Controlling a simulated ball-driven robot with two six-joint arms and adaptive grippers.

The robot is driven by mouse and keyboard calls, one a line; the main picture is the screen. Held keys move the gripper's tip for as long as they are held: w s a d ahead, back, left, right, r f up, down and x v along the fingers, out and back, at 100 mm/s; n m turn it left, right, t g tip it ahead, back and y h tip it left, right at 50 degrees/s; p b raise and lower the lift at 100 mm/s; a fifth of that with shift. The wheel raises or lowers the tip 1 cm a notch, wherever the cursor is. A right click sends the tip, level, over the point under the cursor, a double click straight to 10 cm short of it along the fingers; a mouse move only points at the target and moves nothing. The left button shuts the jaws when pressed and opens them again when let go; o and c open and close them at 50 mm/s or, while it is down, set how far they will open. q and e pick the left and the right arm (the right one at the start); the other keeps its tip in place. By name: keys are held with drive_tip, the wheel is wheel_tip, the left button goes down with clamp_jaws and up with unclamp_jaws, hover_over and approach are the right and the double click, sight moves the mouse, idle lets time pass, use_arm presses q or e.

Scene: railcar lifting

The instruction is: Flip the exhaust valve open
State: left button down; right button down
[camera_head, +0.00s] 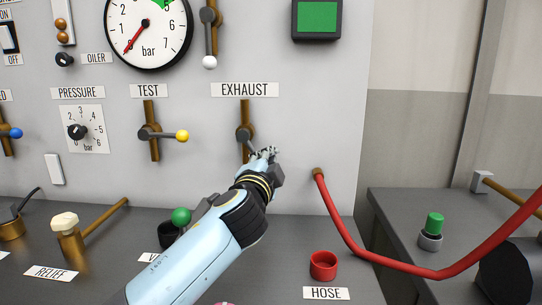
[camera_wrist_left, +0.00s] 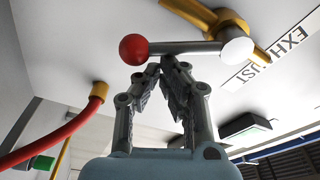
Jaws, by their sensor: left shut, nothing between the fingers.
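The exhaust valve (camera_head: 245,112) is on the grey panel under the EXHAUST label (camera_head: 244,90), with a vertical brass pipe. Its grey lever (camera_wrist_left: 185,48) ends in a red ball (camera_wrist_left: 134,49), seen in the left wrist view. In the head view the ball is hidden behind my gripper. The lever lies across the brass pipe (camera_wrist_left: 215,22). My left gripper (camera_head: 268,153) is shut and empty. In the left wrist view its fingertips (camera_wrist_left: 167,62) are close beside the lever, between ball and hub; I cannot tell whether they touch it.
The test valve (camera_head: 154,135) with a yellow ball is to the left. A red hose (camera_head: 350,235) curves across on the right. A red cup (camera_head: 323,264) stands behind the HOSE label. A green-knobbed lever (camera_head: 181,216) is close to my left arm. A gauge (camera_head: 148,28) hangs above.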

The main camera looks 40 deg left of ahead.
use_arm(q)
drive_tip(key=shift+s+a+f+m+g+p, duration=0.2)
drive_tip(key=shift+a+f+m+p, duration=0.25)
drive_tip(key=shift+m, duration=0.5)
drive_tip(key=shift+s+a+f+m+g+p, duration=0.1)
drive_tip(key=shift+s+a+f+m+p, duration=0.2)
drive_tip(key=shift+m+p, duration=0.45)
drive_tip(key=shift+s+a+f+m+g+p, duration=0.1)
drive_tip(key=shift+s+a+f+m+p, duration=0.3)
drive_tip(key=shift+m, duration=0.7)
drive_tip(key=shift+w+r, duration=0.1)
drive_tip(key=shift+w, duration=0.05)
